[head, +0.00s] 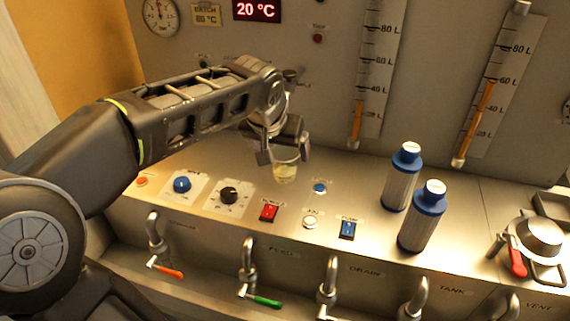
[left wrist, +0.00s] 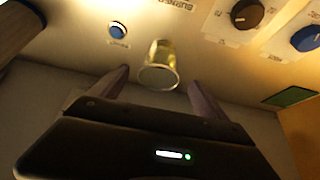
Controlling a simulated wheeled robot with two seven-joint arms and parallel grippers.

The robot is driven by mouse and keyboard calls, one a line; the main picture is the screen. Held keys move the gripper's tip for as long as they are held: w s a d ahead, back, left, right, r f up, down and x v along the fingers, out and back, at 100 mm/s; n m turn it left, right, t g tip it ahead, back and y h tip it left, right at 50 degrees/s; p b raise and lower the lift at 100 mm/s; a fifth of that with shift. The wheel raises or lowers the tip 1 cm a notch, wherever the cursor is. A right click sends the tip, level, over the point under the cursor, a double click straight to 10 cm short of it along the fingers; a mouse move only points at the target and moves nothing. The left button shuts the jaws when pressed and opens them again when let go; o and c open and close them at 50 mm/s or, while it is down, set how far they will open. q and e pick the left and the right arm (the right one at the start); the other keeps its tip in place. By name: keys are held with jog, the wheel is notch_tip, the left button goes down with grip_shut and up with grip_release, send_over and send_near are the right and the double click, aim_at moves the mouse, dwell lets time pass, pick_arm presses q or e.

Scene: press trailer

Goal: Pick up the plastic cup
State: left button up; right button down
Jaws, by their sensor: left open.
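The plastic cup (head: 285,171) is small and clear with a yellowish tint. It stands on the metal console, behind the red switch and left of a blue button. My left gripper (head: 284,157) is at the cup's upper part, with one finger to each side in the head view. In the left wrist view the cup (left wrist: 160,66) lies ahead between the two open fingers (left wrist: 158,85), with gaps on both sides. Whether a finger touches it cannot be told. My right gripper is in neither view.
Two blue-capped cylinders (head: 402,178) (head: 423,217) stand to the right. A black knob (head: 229,195), a blue knob (head: 182,184), a red switch (head: 269,212) and a blue button (head: 320,187) surround the cup. Taps line the front edge. The upright gauge panel (head: 330,80) is behind.

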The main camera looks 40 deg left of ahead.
aim_at(284, 157)
pick_arm(q)
jog(key=shift+w+f, duration=0.1)
jog(key=shift+f, duration=0.1)
jog(key=shift+p+x, duration=0.45)
jog(key=shift+x, duration=2.2)
jog(key=c, duration=1.7)
jog(key=shift+o, duration=0.2)
jog(key=shift+d+r, duration=0.1)
jog(key=shift+r, duration=0.1)
